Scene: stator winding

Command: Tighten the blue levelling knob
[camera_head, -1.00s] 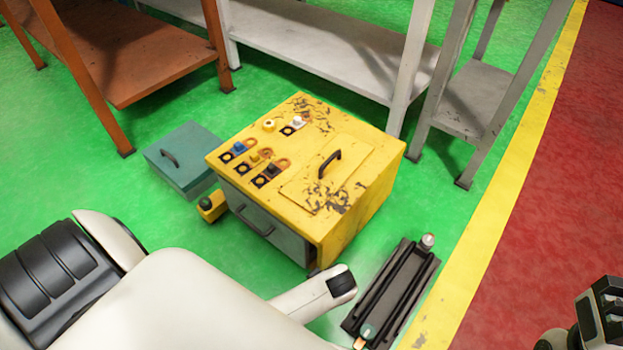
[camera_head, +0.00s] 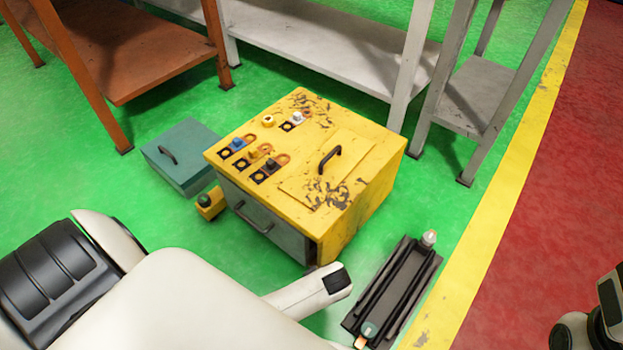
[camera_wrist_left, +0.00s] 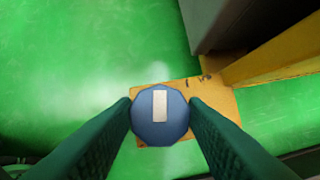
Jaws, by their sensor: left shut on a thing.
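The blue levelling knob (camera_wrist_left: 160,118), round with a white bar mark on top, shows in the left wrist view. It sits between the two green fingers of my left gripper (camera_wrist_left: 160,112), which is shut on it. A yellow plate (camera_wrist_left: 215,100) lies below it near the floor. In the head view my white left arm reaches to the front right corner of the yellow cabinet (camera_head: 375,185); the knob and left fingertips are hidden there. Part of my right gripper (camera_head: 609,300) shows at the right edge; its fingertips are not clear.
The cabinet carries several coloured plugs (camera_head: 237,144) and a black handle (camera_head: 328,158). A teal box (camera_head: 190,172) and a small yellow box (camera_head: 211,205) stand left of it. A black rail tray (camera_head: 395,290) lies right. Shelves (camera_head: 330,45) stand behind.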

